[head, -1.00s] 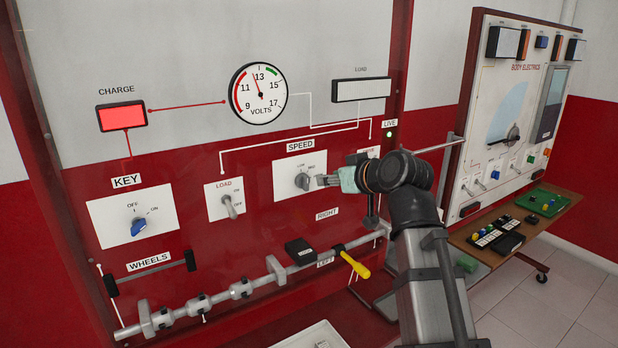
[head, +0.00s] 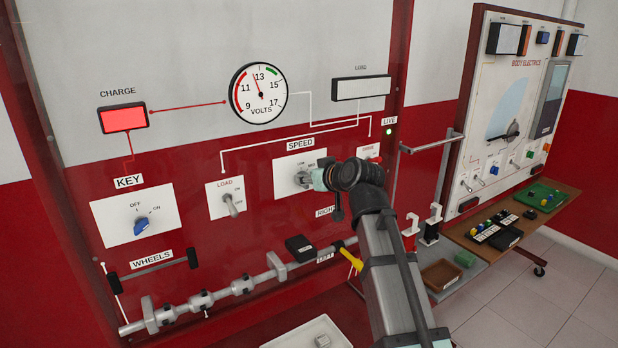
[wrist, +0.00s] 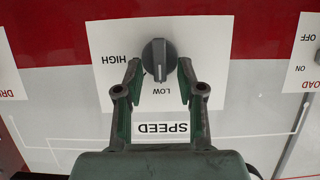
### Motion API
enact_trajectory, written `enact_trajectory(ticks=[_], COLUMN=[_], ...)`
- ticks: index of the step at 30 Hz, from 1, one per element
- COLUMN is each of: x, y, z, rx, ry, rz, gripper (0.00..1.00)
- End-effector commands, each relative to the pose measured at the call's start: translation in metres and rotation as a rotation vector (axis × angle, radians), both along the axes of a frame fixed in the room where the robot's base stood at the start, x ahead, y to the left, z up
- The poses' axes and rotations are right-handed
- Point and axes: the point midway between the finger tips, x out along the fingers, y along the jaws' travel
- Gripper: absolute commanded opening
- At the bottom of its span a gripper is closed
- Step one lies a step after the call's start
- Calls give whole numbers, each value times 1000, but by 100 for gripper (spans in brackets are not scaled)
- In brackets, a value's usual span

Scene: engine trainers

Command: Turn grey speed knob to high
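The grey speed knob (wrist: 159,57) sits on the white SPEED plate (wrist: 215,40) in the wrist view, where the lettering is upside down. Its pale pointer line aims down at the LOW mark; HIGH is to the left. My gripper (wrist: 160,72) is open, with one dark green finger on each side of the knob and small gaps showing. Whether the fingertips reach the knob's depth is hard to tell. In the head view the knob (head: 302,180) is partly hidden by my gripper (head: 311,180), which comes in from the right.
The LOAD toggle plate (head: 225,190) is left of the SPEED plate, and another switch plate (head: 369,156) is close right behind my wrist. A metal shaft (head: 215,294) and a yellow-handled tool (head: 351,259) are below.

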Motion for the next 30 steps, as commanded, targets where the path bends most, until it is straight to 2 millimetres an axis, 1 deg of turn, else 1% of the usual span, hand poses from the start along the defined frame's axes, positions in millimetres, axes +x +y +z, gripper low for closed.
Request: enact_trajectory(ticks=[1, 2, 3, 5, 14, 20, 26, 30], x=[0, 0, 0, 0, 0, 1, 3, 5], y=[0, 0, 0, 0, 0, 0, -2, -4], z=[0, 0, 0, 0, 0, 0, -1, -2], rx=[0, 0, 0, 0, 2, 33, 115, 206], ry=[0, 0, 0, 0, 3, 25, 83, 145], rz=[0, 0, 0, 0, 1, 1, 1, 0], gripper=[39, 35, 21, 0, 0, 0, 0, 0])
